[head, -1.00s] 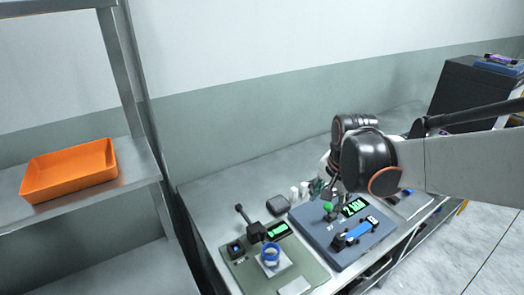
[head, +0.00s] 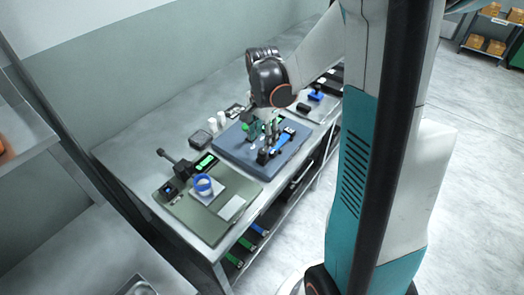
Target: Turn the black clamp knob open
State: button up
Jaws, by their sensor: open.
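A blue-grey board (head: 232,148) lies on the metal bench. On its front part is a black clamp (head: 263,157), small in the head view, with a blue strip (head: 284,138) running from it toward the back right. The clamp's knob cannot be told apart from its body at this size. My gripper (head: 270,146) points down over the board, close above or beside the clamp, and partly hides it and the strip. The gripper is open; I cannot tell whether its fingers touch or surround the knob.
Left of the board, a green mat (head: 190,212) carries a blue ring (head: 203,184) and a black device with a lever (head: 174,162). White bottles (head: 216,121) and a dark box (head: 200,138) stand behind. A blue block (head: 315,95) sits farther right. Shelving stands at the left.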

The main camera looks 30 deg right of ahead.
notch_tip(320, 180, down, 6)
jog(key=shift+r+b, duration=0.1)
jog(key=shift+b, duration=0.65)
jog(key=c, duration=1.1)
